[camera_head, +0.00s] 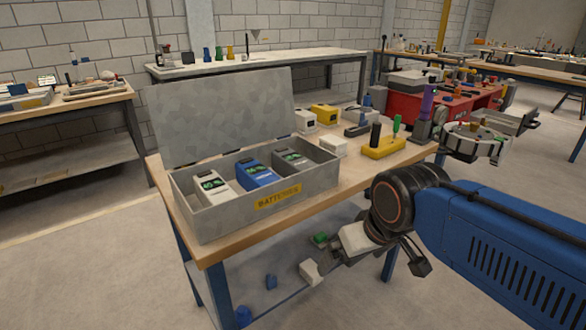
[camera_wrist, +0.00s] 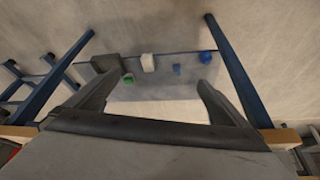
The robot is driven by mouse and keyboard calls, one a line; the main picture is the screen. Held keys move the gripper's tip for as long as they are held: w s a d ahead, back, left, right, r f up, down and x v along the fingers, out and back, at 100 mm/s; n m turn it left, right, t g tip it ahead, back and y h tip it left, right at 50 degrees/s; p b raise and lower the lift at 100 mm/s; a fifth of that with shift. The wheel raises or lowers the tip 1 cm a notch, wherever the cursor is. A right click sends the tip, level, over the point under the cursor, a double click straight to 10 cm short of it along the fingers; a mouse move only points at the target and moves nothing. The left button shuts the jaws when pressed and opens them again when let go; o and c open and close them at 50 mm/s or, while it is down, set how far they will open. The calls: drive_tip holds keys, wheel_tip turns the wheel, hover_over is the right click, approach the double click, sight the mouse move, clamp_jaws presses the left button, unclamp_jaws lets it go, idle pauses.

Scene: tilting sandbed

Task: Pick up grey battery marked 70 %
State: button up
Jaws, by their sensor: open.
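An open grey metal box labelled BATTERIES (camera_head: 277,199) stands on the workbench. It holds three batteries: a grey-white one (camera_head: 212,190) at the left, a blue one (camera_head: 257,175) in the middle, and a grey one (camera_head: 291,160) at the right. Each has a dark display with green marks; the left one looks like 40 %, but the digits are too small to be sure. My gripper (camera_wrist: 158,84) is open and empty. In the head view it is right of the box, beyond the bench's front edge and lower than the box. No battery shows in the wrist view.
The box's raised lid (camera_head: 222,115) stands behind it. A yellow block with tools (camera_head: 383,149), a white block (camera_head: 333,147) and a red tool unit (camera_head: 405,106) share the bench. Below, a lower shelf holds a white piece (camera_wrist: 148,62) and a blue piece (camera_wrist: 207,57).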

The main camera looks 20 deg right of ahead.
drive_tip(key=shift+w+r, duration=0.15)
drive_tip(key=shift+r, duration=0.05)
drive_tip(key=c, duration=0.8)
wheel_tip(320, 180, up, 25)
drive_tip(key=n+g, duration=0.3)
drive_tip(key=g, duration=0.2)
hover_over(295, 158)
wheel_tip(295, 158, down, 17)
drive_tip(key=shift+w+f, duration=0.1)
drive_tip(key=shift+f, duration=0.1)
